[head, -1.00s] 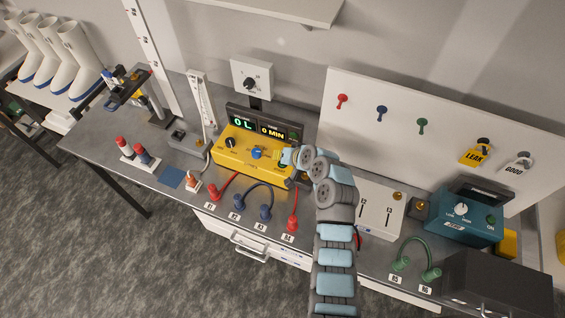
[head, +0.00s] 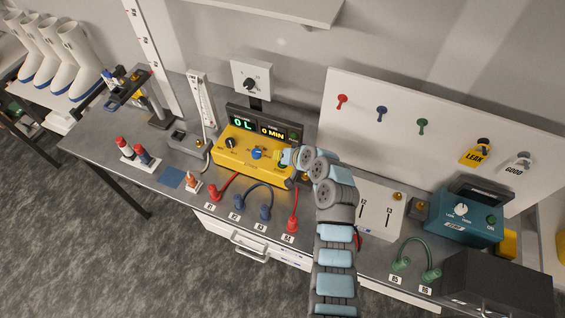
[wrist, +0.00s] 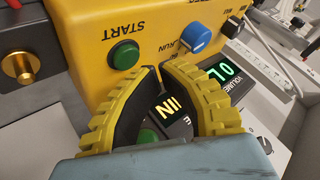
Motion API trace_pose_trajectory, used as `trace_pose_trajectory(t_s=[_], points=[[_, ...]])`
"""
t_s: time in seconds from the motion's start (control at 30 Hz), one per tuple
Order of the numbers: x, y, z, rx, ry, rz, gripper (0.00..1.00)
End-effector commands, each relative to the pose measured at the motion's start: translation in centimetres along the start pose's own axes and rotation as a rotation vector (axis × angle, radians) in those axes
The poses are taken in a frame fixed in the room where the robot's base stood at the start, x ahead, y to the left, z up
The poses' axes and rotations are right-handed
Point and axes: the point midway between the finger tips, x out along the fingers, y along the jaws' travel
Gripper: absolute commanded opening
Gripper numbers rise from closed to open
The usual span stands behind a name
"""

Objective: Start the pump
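The pump unit is a yellow box (head: 235,160) on the bench, with a black knob (head: 231,143) and a blue knob (head: 257,153). Its green START button (wrist: 125,54) shows in the wrist view, left of the blue knob marked RUN (wrist: 199,36). In the head view my gripper hides the button. My gripper (head: 281,157) is at the right end of the box. In the wrist view its yellow fingertips (wrist: 158,70) nearly meet, with nothing held between them. The tips are close to the START button; I cannot tell whether they touch the box.
Displays (head: 262,130) behind the box read 0 L and 0 MIN. Red and blue hoses (head: 225,188) run along the bench front. A white slider panel (head: 378,205) and a teal box (head: 465,220) stand to the right. A white dial box (head: 251,80) is behind.

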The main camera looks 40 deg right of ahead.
Motion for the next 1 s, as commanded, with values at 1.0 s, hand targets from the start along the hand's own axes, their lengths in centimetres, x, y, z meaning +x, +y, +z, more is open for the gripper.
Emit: trace_pose_trajectory(t_s=[1.0], points=[[0.79, 0.57, 0.57, 0.0, 0.0, 0.0, 0.0]])
